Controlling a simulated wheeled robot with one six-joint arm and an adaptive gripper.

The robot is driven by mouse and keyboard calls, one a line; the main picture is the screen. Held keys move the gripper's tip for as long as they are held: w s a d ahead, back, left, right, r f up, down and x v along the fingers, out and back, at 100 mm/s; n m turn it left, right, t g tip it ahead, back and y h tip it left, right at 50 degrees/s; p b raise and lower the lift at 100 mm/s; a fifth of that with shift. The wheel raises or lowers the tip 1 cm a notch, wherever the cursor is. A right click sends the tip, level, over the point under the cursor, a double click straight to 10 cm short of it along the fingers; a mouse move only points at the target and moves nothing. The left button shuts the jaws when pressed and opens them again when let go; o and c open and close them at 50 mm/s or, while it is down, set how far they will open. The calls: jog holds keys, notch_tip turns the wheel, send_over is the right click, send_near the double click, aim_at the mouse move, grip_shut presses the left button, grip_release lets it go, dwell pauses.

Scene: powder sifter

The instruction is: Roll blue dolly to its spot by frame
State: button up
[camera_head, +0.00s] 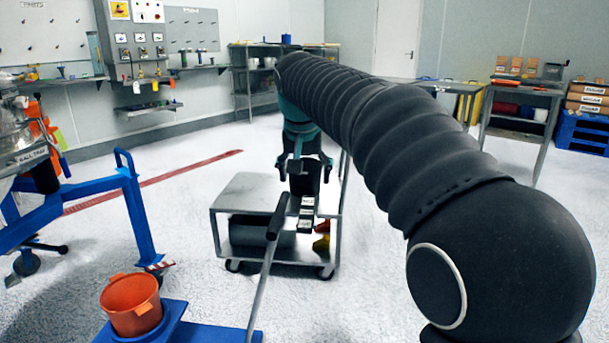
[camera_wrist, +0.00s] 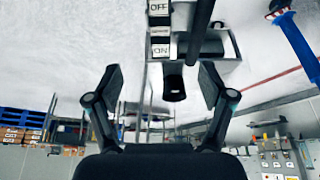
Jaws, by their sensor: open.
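The blue dolly (camera_head: 215,336) is at the bottom of the head view, partly cut off by the edge. An orange bucket (camera_head: 132,303) stands on its left part. Its grey handle rod (camera_head: 262,290) slopes up to a black grip, which also shows as a dark bar in the wrist view (camera_wrist: 203,22). The blue frame (camera_head: 130,205) stands at the left. My gripper (camera_head: 304,166) is open, beyond the grip's top end. In the wrist view a dark rounded piece shows between the fingers (camera_wrist: 161,80); I cannot tell whether they touch it. The dolly's spot cannot be made out.
A dark part with OFF/ON labels (camera_wrist: 160,50) is close to my gripper. A grey cart (camera_head: 246,195) stands behind the grip, carrying a grey cylinder (camera_head: 255,231) on its lower shelf. A red floor line (camera_head: 150,184) runs behind the frame. Open floor lies between frame and cart.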

aim_at(307, 211)
jog(key=b+x, duration=0.1)
jog(key=x, duration=1.2)
jog(key=shift+w+f, duration=0.2)
jog(key=shift+f, duration=0.1)
grip_shut()
jog(key=shift+w+a+p, duration=0.25)
jog(key=shift+a+p, duration=0.55)
jog(key=shift+a, duration=1.35)
jog(key=shift+w+a+p, duration=0.2)
jog(key=shift+a+p, duration=0.6)
jog(key=shift+a, duration=1.35)
jog(key=w+a, duration=0.1)
jog(key=a, duration=1)
jog(key=shift+a, duration=0.15)
grip_release()
jog(key=shift+w, duration=0.1)
